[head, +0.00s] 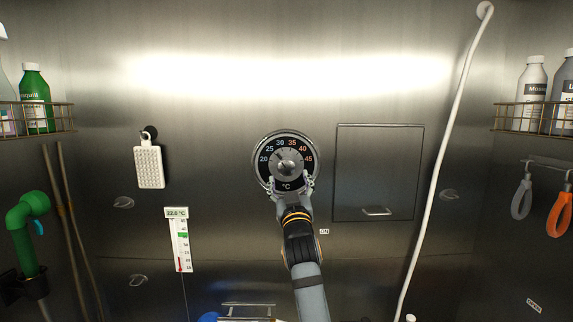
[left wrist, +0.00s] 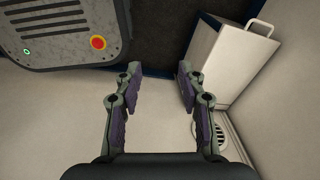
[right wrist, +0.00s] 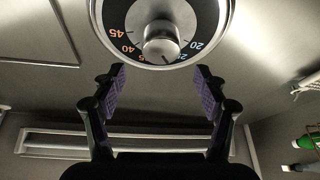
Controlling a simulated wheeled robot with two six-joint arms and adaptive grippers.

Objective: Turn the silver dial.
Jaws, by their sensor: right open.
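The silver dial (head: 286,163) sits in the middle of a round black temperature scale (head: 268,146) on the steel back wall. In the head view its scale reads 20 to 45 with °C below. The dial's knob (right wrist: 161,42) also shows in the right wrist view, above and beyond the fingertips. My right gripper (head: 291,184) is open just below the knob in the head view; in the right wrist view its fingers (right wrist: 160,76) are spread apart with nothing between them. My left gripper (left wrist: 158,80) is open and empty, pointing toward the floor in the left wrist view.
A square panel (head: 378,170) with a handle is right of the dial. A thermometer (head: 179,240) and a white brush (head: 149,167) hang to the left. A white hose (head: 437,180) runs down the right side. Bottle racks (head: 36,118) stand at both edges.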

